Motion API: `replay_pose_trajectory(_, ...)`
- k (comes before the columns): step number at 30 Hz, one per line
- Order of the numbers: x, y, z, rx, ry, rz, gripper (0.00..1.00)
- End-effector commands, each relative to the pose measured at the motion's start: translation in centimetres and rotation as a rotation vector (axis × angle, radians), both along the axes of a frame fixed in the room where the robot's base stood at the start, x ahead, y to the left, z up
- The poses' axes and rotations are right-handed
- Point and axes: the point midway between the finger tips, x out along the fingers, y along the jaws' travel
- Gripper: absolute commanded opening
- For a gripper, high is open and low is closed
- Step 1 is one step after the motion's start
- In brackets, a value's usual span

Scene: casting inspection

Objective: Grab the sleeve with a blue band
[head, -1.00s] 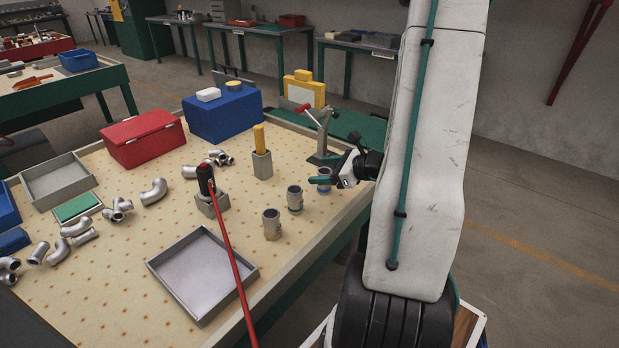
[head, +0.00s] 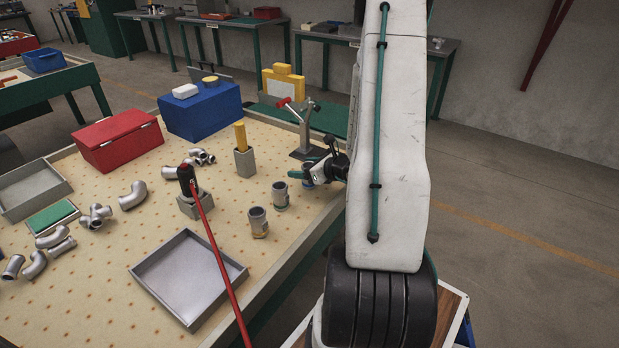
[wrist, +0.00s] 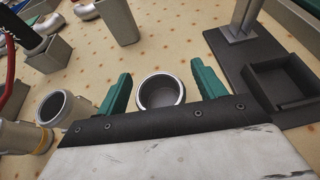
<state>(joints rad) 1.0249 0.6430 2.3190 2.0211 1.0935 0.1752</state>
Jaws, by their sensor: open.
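Three grey metal sleeves stand in a row on the dotted tabletop. The nearest has a tan band (head: 258,222), and the middle one has a teal-green band (head: 281,196). The sleeve with a blue band (head: 307,184) is farthest along the row and mostly hidden behind my gripper (head: 306,174). In the wrist view, my gripper (wrist: 161,70) is open, its green fingers on either side of an upright sleeve (wrist: 160,93), with gaps visible on both sides. That sleeve's band is not visible there. Another sleeve (wrist: 62,108) stands left of the fingers.
A stand with a dark base (head: 305,152) is close behind the gripper. A grey post with a yellow top (head: 243,158), a black-handled tool in a block (head: 189,190) and an empty grey tray (head: 190,275) are to the left. A red box (head: 118,142) is farther back.

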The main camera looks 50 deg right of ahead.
Motion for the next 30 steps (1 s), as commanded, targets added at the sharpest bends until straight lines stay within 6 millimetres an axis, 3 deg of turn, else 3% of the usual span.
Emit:
replay_pose_trajectory(5,-0.1,-0.1,0.0,0.000,0.000,-0.001,0.69)
replay_pose_trajectory(9,-0.1,-0.2,0.0,0.000,0.000,-0.002,0.30)
replay_pose_trajectory(12,-0.1,-0.2,0.0,0.000,0.000,-0.002,0.08)
replay_pose_trajectory(23,-0.1,-0.2,0.5,-0.002,-0.002,-0.001,0.09)
replay_pose_trajectory(30,-0.1,-0.2,2.7,-0.004,-0.004,-0.002,0.09)
